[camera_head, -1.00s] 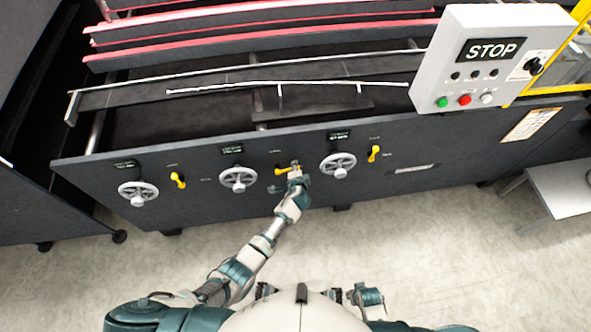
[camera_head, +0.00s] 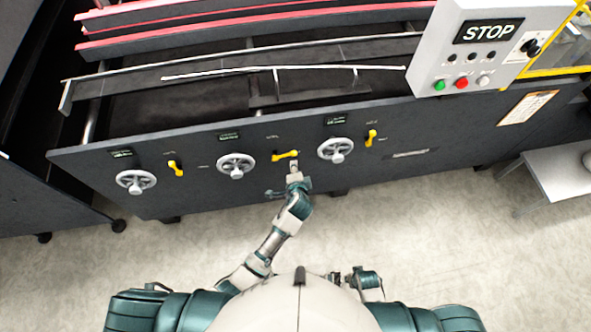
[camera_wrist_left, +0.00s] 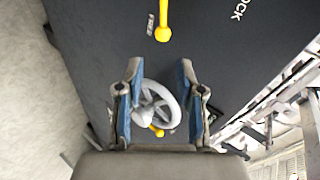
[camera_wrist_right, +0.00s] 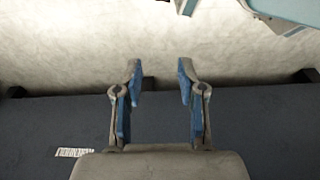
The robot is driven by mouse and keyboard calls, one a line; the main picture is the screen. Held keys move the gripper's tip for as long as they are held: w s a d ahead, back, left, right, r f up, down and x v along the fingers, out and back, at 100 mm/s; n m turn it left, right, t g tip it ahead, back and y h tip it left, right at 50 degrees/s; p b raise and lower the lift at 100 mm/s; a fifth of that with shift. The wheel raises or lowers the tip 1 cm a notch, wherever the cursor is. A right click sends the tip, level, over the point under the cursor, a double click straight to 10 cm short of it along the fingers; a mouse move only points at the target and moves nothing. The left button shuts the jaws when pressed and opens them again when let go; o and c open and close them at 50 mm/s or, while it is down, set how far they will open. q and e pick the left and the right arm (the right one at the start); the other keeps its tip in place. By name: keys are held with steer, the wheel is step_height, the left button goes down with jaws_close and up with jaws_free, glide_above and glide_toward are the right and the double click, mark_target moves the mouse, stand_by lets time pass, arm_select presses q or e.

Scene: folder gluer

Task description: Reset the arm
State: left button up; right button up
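My left gripper (camera_head: 294,166) is just below the middle yellow lever (camera_head: 285,155) on the dark machine panel. That lever lies about level and appears clear of the fingers. In the left wrist view the left gripper (camera_wrist_left: 158,85) is open and empty, its fingers apart. A grey handwheel (camera_wrist_left: 157,103) shows behind the fingers, and a yellow lever (camera_wrist_left: 162,32) shows beyond the fingertips. In the right wrist view my right gripper (camera_wrist_right: 158,80) is open and empty over the floor and a dark panel edge. In the head view the right gripper cannot be made out clearly.
The panel also carries a left yellow lever (camera_head: 175,168), a right yellow lever (camera_head: 370,138) and handwheels (camera_head: 236,166). A grey STOP control box (camera_head: 470,50) stands at upper right. A small white table (camera_head: 565,172) is at the right. The floor before the panel is clear.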

arm_select(q)
steer(key=shift+a, duration=0.2)
arm_select(e)
steer(key=shift+a, duration=0.2)
arm_select(q)
steer(key=s+a+f+n+g+p, duration=0.1)
steer(key=s+a+f+n+g, duration=0.1)
steer(key=s+a+f, duration=0.35)
steer(key=s+a+f+n+g, duration=0.25)
steer(key=s+f, duration=0.45)
steer(key=f, duration=0.4)
steer(key=s+a+f+n+g, duration=0.2)
steer(key=s+a+f+n, duration=0.2)
steer(key=s, duration=0.7)
steer(key=s+a+f+n+g+h+p, duration=0.1)
steer(key=s+a+f+n+g, duration=0.2)
steer(key=s+a+f, duration=0.3)
steer(key=s+f, duration=0.2)
steer(key=s, duration=0.3)
steer(key=shift+s+n+h, duration=0.2)
steer(key=shift+n+h, duration=0.1)
steer(key=shift+n, duration=0.05)
arm_select(e)
steer(key=s+f, duration=0.2)
steer(key=f, duration=0.2)
steer(key=shift+s+d+f, duration=0.15)
steer(key=shift+s+d, duration=0.15)
steer(key=shift+s, duration=0.1)
arm_select(q)
steer(key=shift+a, duration=0.1)
